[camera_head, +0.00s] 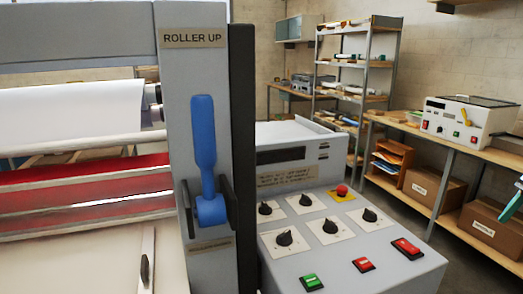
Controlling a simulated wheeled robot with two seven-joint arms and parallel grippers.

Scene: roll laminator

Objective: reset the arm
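A blue lever (203,150) stands upright on the grey side post (178,80) of the roll laminator. Its handle end points up toward the "ROLLER UP" label (193,38). Its round pivot sits low between dark brackets, above a second small label (209,245) that is too blurred to read. Neither of my grippers shows in the head view, so I cannot see what they hold.
Right of the post is a control panel (385,262) with several black knobs, a red emergency button (342,190), and green and red buttons. Left are a white roll (70,112) and a red roller (80,195). Shelves (360,75) and a bench with a white machine (470,125) stand behind.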

